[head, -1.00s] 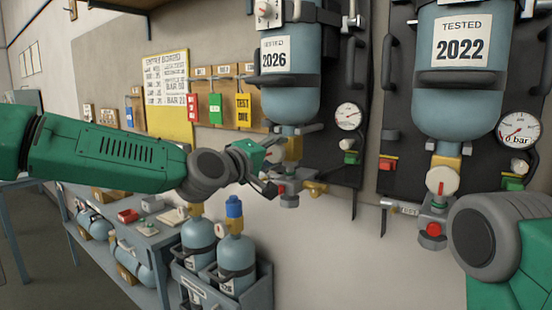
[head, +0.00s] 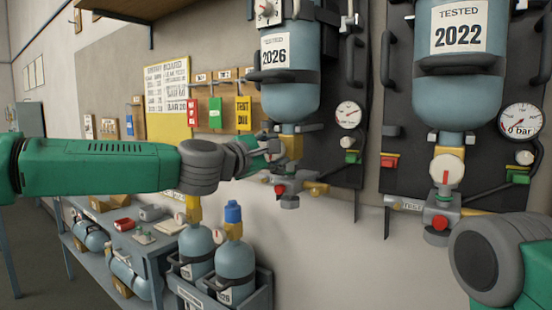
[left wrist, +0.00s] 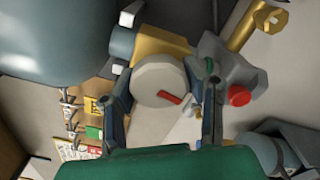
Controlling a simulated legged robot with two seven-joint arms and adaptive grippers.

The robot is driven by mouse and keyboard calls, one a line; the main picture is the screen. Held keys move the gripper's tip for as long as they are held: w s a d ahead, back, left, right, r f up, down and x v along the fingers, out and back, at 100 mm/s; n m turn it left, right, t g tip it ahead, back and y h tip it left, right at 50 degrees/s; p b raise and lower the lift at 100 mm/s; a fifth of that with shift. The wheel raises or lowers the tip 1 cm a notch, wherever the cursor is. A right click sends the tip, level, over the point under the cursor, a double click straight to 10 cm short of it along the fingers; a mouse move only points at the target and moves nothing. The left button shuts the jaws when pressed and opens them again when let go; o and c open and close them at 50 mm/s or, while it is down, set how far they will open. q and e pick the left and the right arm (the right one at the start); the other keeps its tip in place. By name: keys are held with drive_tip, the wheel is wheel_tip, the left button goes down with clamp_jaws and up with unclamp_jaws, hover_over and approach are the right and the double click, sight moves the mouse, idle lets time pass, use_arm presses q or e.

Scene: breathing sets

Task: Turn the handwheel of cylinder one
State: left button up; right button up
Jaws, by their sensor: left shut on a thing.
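The left cylinder (head: 290,95), labelled 2026, hangs on the wall board with a brass neck and grey valve (head: 292,184) below it. Its handwheel (left wrist: 152,80) is a pale round disc with a red mark, seen large in the left wrist view. My left gripper (head: 274,148) is at this valve, its fingers on either side of the handwheel and shut on it. In the head view the gripper hides much of the wheel. My right gripper is out of view; only my right arm shows at lower right.
A second cylinder (head: 459,95), labelled 2022, hangs at right with its own handwheel (head: 446,171) and a gauge reading 0 bar (head: 520,121). A red button (left wrist: 239,95) and brass outlet (left wrist: 257,25) sit close beside the left gripper. Small cylinders (head: 235,262) stand in a crate below.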

use_arm(q)
drive_tip(key=shift+d+f+n+b, duration=0.1)
drive_tip(key=shift+f+n+b, duration=0.15)
drive_tip(key=shift+n, duration=0.35)
drive_tip(key=shift+f+n+b, duration=0.2)
drive_tip(key=shift+n+b, duration=0.05)
drive_tip(key=shift+n, duration=0.35)
drive_tip(key=o, duration=1.2)
drive_tip(key=shift+r, duration=0.15)
drive_tip(key=shift+a+r, duration=0.1)
drive_tip(key=shift+a, duration=0.1)
drive_tip(key=v, duration=1.2)
drive_tip(key=shift+w, duration=0.1)
